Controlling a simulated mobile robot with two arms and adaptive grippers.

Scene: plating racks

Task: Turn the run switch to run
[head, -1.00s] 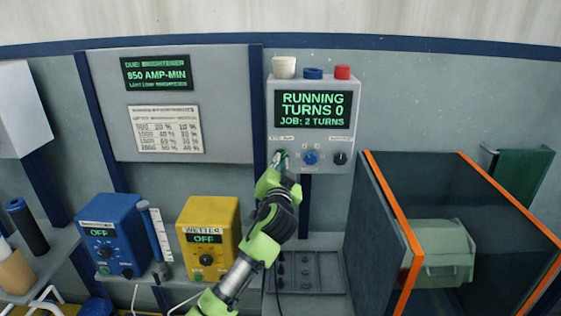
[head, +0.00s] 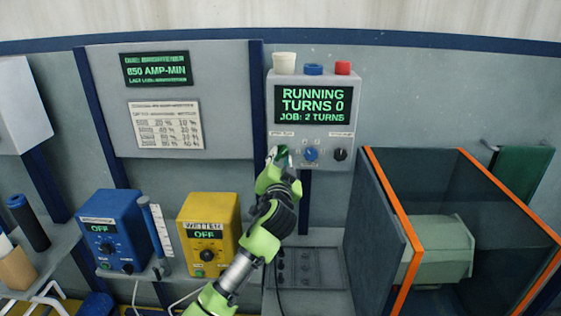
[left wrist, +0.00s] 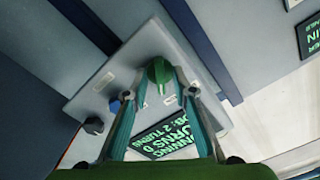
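The grey control box (head: 312,111) hangs on the wall, its screen reading "RUNNING, TURNS 0, JOB: 2 TURNS". The run switch, a green knob (left wrist: 158,70), is at the left of its lower panel; in the head view my gripper partly hides it. My left gripper (head: 281,157) is at the knob. In the left wrist view the fingers (left wrist: 160,78) stand on either side of it, looking slightly spread; contact is hard to tell. My right gripper is not in view.
A blue knob (head: 311,154) and a black knob (head: 340,155) sit close right of the switch. An orange-edged enclosure (head: 405,235) holds a pale green barrel (head: 443,250). A blue unit (head: 112,232) and a yellow unit (head: 208,235), both reading OFF, stand lower left.

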